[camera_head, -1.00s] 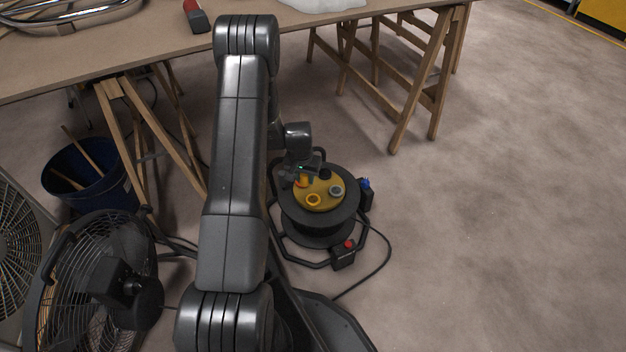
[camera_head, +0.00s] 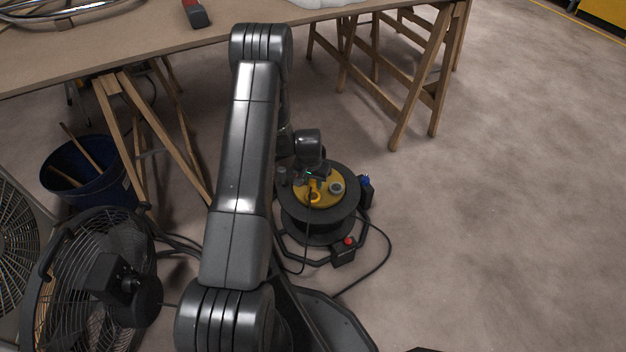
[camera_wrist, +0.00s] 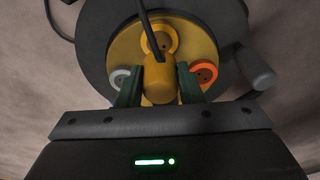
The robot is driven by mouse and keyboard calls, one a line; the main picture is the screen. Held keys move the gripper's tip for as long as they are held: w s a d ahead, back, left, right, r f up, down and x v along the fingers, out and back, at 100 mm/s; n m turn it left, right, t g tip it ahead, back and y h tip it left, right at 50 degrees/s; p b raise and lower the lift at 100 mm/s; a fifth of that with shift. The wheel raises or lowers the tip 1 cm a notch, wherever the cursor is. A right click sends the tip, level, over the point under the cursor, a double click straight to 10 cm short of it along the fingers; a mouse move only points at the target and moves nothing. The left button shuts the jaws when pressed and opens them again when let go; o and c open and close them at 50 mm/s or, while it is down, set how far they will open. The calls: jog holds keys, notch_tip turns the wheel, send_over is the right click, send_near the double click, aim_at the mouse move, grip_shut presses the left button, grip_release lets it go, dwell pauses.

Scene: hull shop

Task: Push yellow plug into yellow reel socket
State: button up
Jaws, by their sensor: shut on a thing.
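The cable reel (camera_head: 318,213) stands on the floor with a yellow top disc bearing round sockets. In the wrist view the yellow socket (camera_wrist: 160,37) sits at the far side of the disc, with a grey socket (camera_wrist: 121,78) at left and an orange socket (camera_wrist: 205,73) at right. My gripper (camera_wrist: 154,84) is shut on the yellow plug (camera_wrist: 157,76), its dark green fingers on both sides. The plug's cord crosses in front of the yellow socket. The plug is over the disc, just short of the socket in the picture; its tip is hidden. My gripper also shows in the head view (camera_head: 314,177).
A dark crank knob (camera_wrist: 264,79) sticks out at the reel's edge. A box with a red button (camera_head: 345,250) is on the reel frame. A workbench on trestles (camera_head: 130,50), a blue bucket (camera_head: 84,182) and fans (camera_head: 100,270) stand around. Floor on the right is clear.

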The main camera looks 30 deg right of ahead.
aim_at(313, 188)
jog(key=shift+f+b, duration=0.75)
jog(key=shift+f, duration=1.1)
jog(key=shift+b, duration=0.7)
dwell(0.8)
jog(key=shift+f+b, duration=0.55)
jog(key=shift+f, duration=0.05)
jog(key=o, duration=1)
notch_tip(313, 188, up, 14)
jog(key=s+a+p, duration=0.1)
jog(key=p, duration=0.3)
jog(key=shift+s+a+f+p, duration=0.2)
jog(key=shift+a+p, duration=0.1)
jog(key=shift+a, duration=0.1)
jog(key=f+b, duration=0.1)
jog(key=f, duration=0.3)
jog(key=w+d+f+b, duration=0.1)
jog(key=f+b, duration=0.1)
jog(key=f, duration=0.3)
jog(key=f+b, duration=0.1)
jog(key=f, duration=0.3)
jog(key=shift+w+d+f, duration=0.15)
jog(key=shift+d+f, duration=0.15)
jog(key=shift+d, duration=0.05)
